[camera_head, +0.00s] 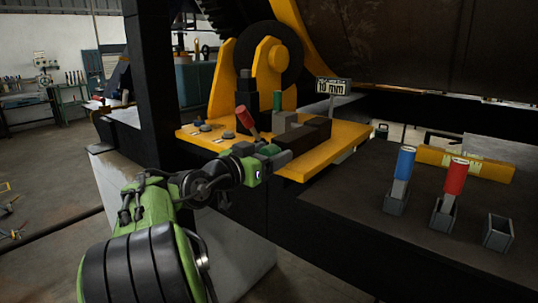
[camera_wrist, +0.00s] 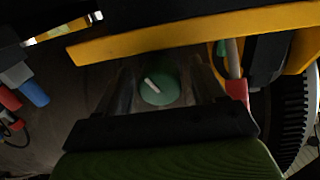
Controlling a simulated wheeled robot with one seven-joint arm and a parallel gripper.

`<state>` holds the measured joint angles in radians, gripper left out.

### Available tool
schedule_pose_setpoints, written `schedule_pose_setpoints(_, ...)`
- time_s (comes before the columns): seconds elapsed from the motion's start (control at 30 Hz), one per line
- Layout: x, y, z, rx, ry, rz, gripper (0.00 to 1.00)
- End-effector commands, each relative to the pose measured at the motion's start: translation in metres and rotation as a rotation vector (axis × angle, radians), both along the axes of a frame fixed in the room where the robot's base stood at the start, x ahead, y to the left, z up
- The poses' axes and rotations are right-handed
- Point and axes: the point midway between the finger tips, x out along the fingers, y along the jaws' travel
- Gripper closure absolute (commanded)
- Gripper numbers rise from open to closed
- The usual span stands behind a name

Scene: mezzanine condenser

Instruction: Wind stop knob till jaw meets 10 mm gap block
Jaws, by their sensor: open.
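The stop knob (camera_head: 272,150) is green and sits at the front of the yellow plate, partly hidden by my gripper (camera_head: 275,160). In the wrist view the knob (camera_wrist: 160,92) is round with a white pointer line and lies between my two fingers. The fingers are open on either side of it; I cannot tell whether they touch it. A green-topped piece (camera_head: 278,100), apparently the gap block, stands upright among the grey and dark blocks (camera_head: 312,131) behind the knob. Which block is the jaw, and any gap there, cannot be made out.
A red-handled lever (camera_head: 246,119) rises just left of the knob. A small sign with "10 mm" (camera_head: 333,86) stands behind. At right, blue-handled (camera_head: 404,164) and red-handled (camera_head: 454,179) blocks stand in holders beside an empty holder (camera_head: 498,233). The yellow plate (camera_head: 345,135) overhangs a dark bench.

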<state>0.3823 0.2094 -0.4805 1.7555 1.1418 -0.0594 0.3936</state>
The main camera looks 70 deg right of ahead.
Motion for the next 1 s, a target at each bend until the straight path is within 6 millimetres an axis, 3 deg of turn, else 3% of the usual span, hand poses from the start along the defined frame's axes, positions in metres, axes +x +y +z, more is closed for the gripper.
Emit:
schedule_pose_setpoints(0.23,0.009,0.014,0.000,0.002,-0.001,0.006,0.31)
schedule_pose_setpoints(0.47,0.036,0.072,0.000,0.002,0.001,0.010,0.31)
schedule_pose_setpoints(0.83,0.047,0.098,0.002,-0.001,0.003,0.006,0.31)
schedule_pose_setpoints(1.0,0.057,0.119,0.004,0.000,0.004,0.005,0.31)
